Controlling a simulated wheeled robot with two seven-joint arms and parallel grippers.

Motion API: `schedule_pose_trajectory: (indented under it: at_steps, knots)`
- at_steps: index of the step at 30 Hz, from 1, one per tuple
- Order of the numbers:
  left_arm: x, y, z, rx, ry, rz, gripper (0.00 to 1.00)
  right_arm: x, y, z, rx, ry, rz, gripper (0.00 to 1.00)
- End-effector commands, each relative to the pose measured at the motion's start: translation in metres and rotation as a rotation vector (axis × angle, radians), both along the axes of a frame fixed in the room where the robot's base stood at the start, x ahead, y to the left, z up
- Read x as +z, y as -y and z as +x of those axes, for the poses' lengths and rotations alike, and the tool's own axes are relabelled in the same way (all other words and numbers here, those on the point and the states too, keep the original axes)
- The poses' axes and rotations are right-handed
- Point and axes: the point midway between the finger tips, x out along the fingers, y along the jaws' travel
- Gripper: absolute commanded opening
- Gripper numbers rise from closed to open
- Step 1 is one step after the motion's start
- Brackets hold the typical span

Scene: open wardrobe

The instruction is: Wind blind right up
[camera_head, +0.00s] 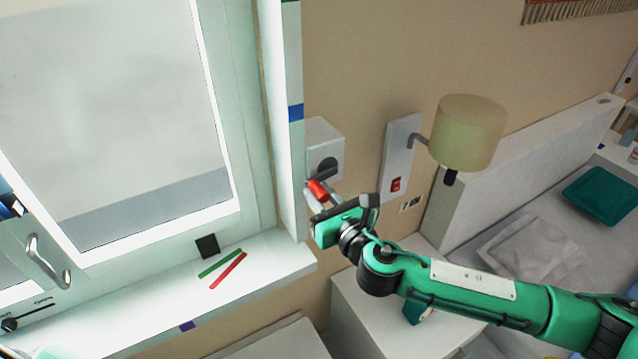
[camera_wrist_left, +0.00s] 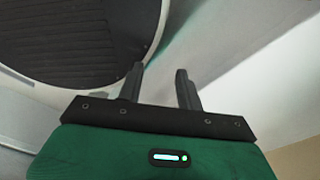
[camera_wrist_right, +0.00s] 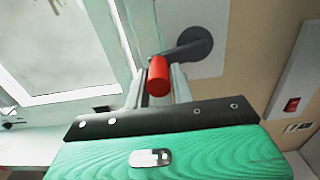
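A pale blind (camera_head: 110,110) covers most of the window, with a darker grey band (camera_head: 150,208) below its lower edge. A grey winder box (camera_head: 322,140) with a dark round hub is on the wall right of the window. Its crank has a red handle (camera_head: 317,190), which also shows in the right wrist view (camera_wrist_right: 158,76). My right gripper (camera_head: 328,204) is at the crank, its fingers (camera_wrist_right: 158,88) closed around the red handle. My left gripper (camera_wrist_left: 160,80) is open and empty in its wrist view, near a dark round ribbed surface; it is outside the head view.
A wall lamp (camera_head: 468,130) and a panel with a red switch (camera_head: 398,160) are right of the winder. The white sill (camera_head: 210,300) lies below the window. A bedside cabinet (camera_head: 360,310) is under my right arm, and a bed (camera_head: 540,240) is at the right.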

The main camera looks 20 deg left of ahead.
Motion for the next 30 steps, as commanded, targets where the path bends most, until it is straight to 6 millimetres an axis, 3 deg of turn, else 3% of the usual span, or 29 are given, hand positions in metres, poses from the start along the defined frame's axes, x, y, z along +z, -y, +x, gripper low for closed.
schedule_pose_trajectory:
  at_steps: [2, 23, 26, 30]
  knots:
    - [-0.005, 0.000, 0.000, 0.000, 0.000, 0.000, 0.36, -0.008, 0.003, 0.003, -0.007, -0.001, -0.003, 0.19]
    - [-0.009, 0.000, 0.000, 0.000, 0.000, 0.000, 0.36, -0.016, 0.010, 0.012, -0.011, 0.001, -0.002, 0.31]
    - [-0.009, 0.000, 0.000, 0.000, 0.000, 0.000, 0.36, -0.015, 0.010, 0.011, -0.010, 0.001, -0.001, 0.25]
    - [-0.005, 0.000, 0.000, 0.000, 0.000, 0.000, 0.36, -0.012, 0.008, 0.009, -0.008, 0.001, -0.001, 0.01]
